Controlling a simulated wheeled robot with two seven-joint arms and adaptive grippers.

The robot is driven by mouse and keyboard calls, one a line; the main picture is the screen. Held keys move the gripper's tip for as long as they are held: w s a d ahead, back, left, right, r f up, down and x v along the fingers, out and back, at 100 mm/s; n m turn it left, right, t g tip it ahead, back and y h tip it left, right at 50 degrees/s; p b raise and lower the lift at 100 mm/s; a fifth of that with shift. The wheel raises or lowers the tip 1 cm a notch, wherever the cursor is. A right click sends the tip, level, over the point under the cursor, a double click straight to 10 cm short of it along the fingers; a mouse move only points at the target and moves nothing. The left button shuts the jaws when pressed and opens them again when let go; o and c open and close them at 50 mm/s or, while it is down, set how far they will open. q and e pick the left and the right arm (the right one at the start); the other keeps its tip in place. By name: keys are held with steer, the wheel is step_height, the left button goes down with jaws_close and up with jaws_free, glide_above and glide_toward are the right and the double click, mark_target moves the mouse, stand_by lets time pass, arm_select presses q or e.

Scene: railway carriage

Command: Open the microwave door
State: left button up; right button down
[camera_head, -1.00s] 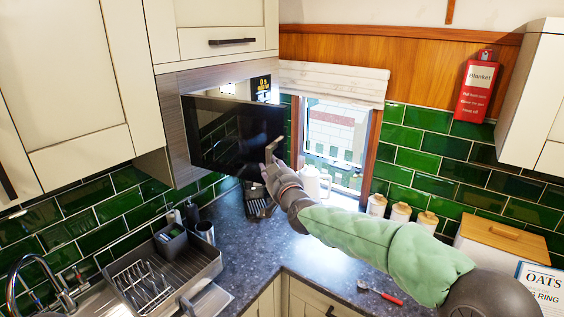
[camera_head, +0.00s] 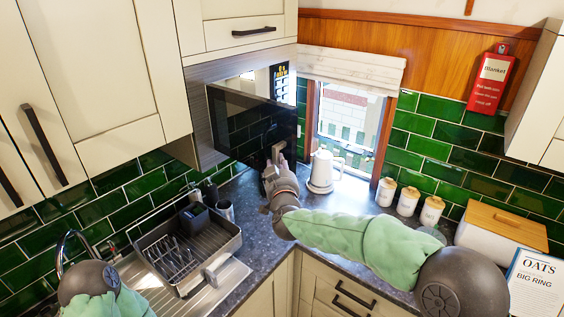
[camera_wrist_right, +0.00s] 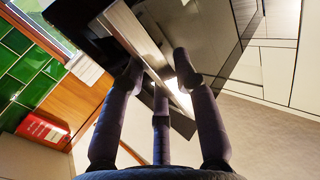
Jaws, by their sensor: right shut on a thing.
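The microwave (camera_head: 252,122) is built into the wall cupboards, with a dark glossy door and a lit display at its upper right. The door seems to stand partly out from the body, though how far is hard to tell. Its upright handle (camera_head: 278,151) is near the door's right edge. My right gripper (camera_head: 271,172) is shut on the handle from below and in front. In the right wrist view, the pale handle bar (camera_wrist_right: 138,34) runs between the fingers of the right gripper (camera_wrist_right: 160,76). My left gripper is out of view; only part of that arm shows at the lower left.
Below are a dish rack (camera_head: 187,247) and a sink tap (camera_head: 72,247). A white kettle (camera_head: 321,172) stands by the window, with several canisters (camera_head: 408,198) to its right. A bread box (camera_head: 497,237) is further right. The counter between rack and kettle has some free room.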

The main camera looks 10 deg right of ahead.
steer(key=shift+r, duration=0.1)
steer(key=c, duration=1.1)
jaws_free()
steer(key=shift+o, duration=0.2)
steer(key=shift+s, duration=0.15)
steer(key=s, duration=1.1)
steer(key=shift+s, duration=0.4)
